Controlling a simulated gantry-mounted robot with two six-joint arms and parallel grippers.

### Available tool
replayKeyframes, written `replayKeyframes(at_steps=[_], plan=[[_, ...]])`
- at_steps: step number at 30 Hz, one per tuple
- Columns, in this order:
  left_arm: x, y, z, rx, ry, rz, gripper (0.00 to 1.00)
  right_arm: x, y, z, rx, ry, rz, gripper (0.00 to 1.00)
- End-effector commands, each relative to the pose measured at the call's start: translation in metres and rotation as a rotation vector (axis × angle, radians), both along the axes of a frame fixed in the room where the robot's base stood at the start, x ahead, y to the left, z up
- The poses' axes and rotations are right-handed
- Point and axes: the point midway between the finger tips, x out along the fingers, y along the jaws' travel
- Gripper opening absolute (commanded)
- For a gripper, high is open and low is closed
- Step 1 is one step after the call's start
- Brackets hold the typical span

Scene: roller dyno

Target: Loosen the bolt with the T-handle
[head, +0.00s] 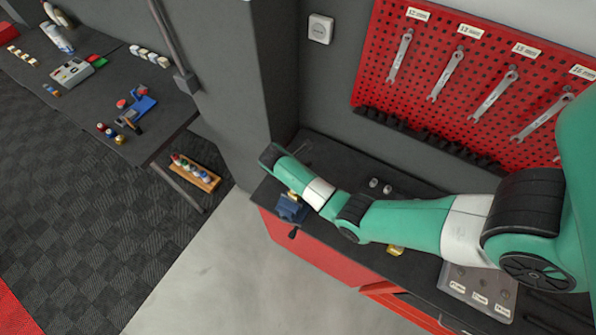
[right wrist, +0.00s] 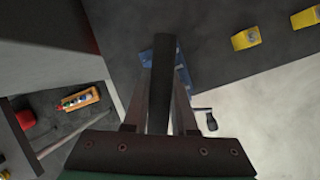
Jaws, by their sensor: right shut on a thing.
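My right gripper (right wrist: 160,108) points down at the blue vise, with its two fingers on either side of a dark bar (right wrist: 164,75). It is shut on this bar, which looks like the T-handle. The blue vise (right wrist: 205,82) is partly covered by the gripper and bar. In the head view the vise (head: 291,209) stands at the left end of the bench, with a small brass-coloured piece at its top. My right arm passes over it and hides most of the gripper. I cannot make out the bolt. My left gripper is not in view.
The black benchtop (head: 405,184) tops a red cabinet (head: 320,250). A clear compartment tray (head: 478,292) lies at its right. Wrenches hang on a red pegboard (head: 480,60) behind. A grey pillar (head: 262,90) rises beside the bench's left end. Yellow blocks (right wrist: 244,39) show in the wrist view.

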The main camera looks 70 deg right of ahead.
Motion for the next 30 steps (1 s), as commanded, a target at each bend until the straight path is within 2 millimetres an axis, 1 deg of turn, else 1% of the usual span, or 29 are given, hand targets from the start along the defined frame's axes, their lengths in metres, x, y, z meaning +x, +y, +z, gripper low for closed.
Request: replayKeyframes(at_steps=[2,7,16,22,30], plan=[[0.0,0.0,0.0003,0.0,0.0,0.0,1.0,0.0007,-0.0003,0.0005,-0.001,-0.003,0.029,0.0],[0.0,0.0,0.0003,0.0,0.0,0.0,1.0,0.0035,-0.0014,0.0007,-0.003,-0.004,0.222,0.0],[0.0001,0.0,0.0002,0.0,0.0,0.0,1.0,0.0038,-0.0014,0.0003,-0.001,-0.002,0.265,0.0],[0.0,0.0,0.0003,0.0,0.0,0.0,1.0,0.0068,-0.0017,0.0006,-0.002,-0.004,0.476,0.0],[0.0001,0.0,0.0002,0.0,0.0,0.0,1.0,0.0072,-0.0014,0.0003,-0.001,-0.001,0.498,0.0]])
